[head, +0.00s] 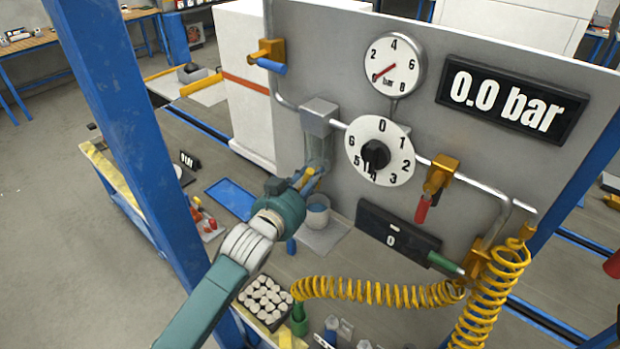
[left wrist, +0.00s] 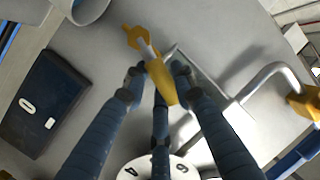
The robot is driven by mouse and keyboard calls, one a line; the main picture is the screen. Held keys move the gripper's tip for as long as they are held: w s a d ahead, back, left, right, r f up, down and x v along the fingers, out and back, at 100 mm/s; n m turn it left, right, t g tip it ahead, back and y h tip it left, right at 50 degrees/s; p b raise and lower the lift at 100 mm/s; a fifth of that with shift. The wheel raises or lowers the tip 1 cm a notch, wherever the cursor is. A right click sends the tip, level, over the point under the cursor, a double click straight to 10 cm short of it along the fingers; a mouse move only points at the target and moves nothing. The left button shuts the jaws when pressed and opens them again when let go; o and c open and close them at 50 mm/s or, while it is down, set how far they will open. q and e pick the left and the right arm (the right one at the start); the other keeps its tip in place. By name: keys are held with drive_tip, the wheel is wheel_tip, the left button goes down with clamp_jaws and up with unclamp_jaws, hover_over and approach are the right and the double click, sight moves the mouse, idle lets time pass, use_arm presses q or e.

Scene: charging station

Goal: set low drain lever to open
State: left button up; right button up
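A small valve with a yellow lever (head: 305,178) sits low on the left of the grey panel, above a grey cup (head: 317,214); it looks like the low drain lever. In the left wrist view the yellow lever (left wrist: 162,82) lies between the fingers of my left gripper (left wrist: 158,76). The fingers stand apart on either side of it, and contact is hard to tell. In the head view my left gripper (head: 297,183) partly hides the valve. My right gripper is not in view.
The panel holds a blue-handled valve (head: 271,60), a red-handled valve (head: 430,190), a green-handled valve (head: 448,263), a numbered dial (head: 396,142), a gauge (head: 391,64) and a "0.0 bar" display (head: 512,101). A yellow coiled hose (head: 375,291) crosses the bench front.

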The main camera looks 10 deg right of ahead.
use_arm(q)
drive_tip(key=shift+o, duration=1.3)
drive_tip(key=shift+s+a, duration=0.1)
drive_tip(key=shift+a, duration=0.05)
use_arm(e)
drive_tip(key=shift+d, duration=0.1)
use_arm(q)
drive_tip(key=v, duration=1.1)
drive_tip(key=shift+s+a, duration=0.2)
drive_tip(key=shift+s, duration=0.1)
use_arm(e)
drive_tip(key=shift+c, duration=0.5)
